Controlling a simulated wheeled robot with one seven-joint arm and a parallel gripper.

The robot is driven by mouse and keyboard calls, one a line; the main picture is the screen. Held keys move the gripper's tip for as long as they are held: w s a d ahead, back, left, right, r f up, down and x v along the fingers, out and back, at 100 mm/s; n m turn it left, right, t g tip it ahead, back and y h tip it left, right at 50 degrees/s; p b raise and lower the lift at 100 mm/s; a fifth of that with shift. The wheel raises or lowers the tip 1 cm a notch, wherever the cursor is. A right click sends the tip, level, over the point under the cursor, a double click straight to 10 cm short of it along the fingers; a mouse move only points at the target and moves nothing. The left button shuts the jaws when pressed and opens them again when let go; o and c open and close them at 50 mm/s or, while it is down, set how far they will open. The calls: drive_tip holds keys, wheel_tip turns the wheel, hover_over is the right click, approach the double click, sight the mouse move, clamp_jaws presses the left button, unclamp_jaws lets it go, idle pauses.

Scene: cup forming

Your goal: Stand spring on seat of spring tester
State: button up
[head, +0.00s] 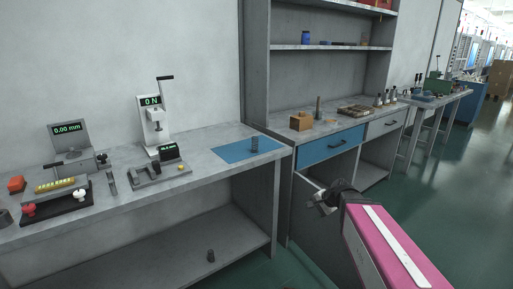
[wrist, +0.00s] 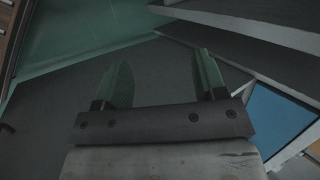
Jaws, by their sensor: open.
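The spring tester (head: 154,126) stands on the grey bench at the left, a pale upright frame with a lever on top and a display reading 0 N. Its seat is too small to make out clearly. A small dark upright cylinder (head: 254,145), which looks like the spring, stands on the blue mat (head: 232,152) at the bench's right end. A similar dark piece (head: 211,256) is low down beneath the bench. My gripper (head: 318,201) is open and empty, in front of the cabinet and right of the bench. Its spread fingers show in the wrist view (wrist: 163,80) with nothing between them.
A gauge reading 0.00 mm (head: 70,132) and a black fixture with red and white knobs (head: 57,204) occupy the bench's left. A low grey fixture (head: 160,172) lies before the tester. The cabinet with a blue drawer (head: 330,145) adjoins the bench and carries a wooden block (head: 301,121).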

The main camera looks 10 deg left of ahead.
drive_tip(key=w+a+r+m+t+y, duration=0.2)
drive_tip(key=w+a+r+m+y, duration=0.5)
drive_tip(key=a+r, duration=0.55)
drive_tip(key=m+t+y, duration=0.3)
drive_tip(key=m, duration=0.6)
approach(257, 142)
drive_tip(key=x, duration=0.8)
drive_tip(key=shift+w+a+r, duration=0.1)
drive_tip(key=shift+a, duration=0.05)
drive_tip(key=shift+x, duration=2.6)
drive_tip(key=shift+w+r, duration=0.15)
drive_tip(key=c, duration=1.1)
drive_tip(key=shift+o, duration=0.2)
drive_tip(key=shift+r, duration=0.1)
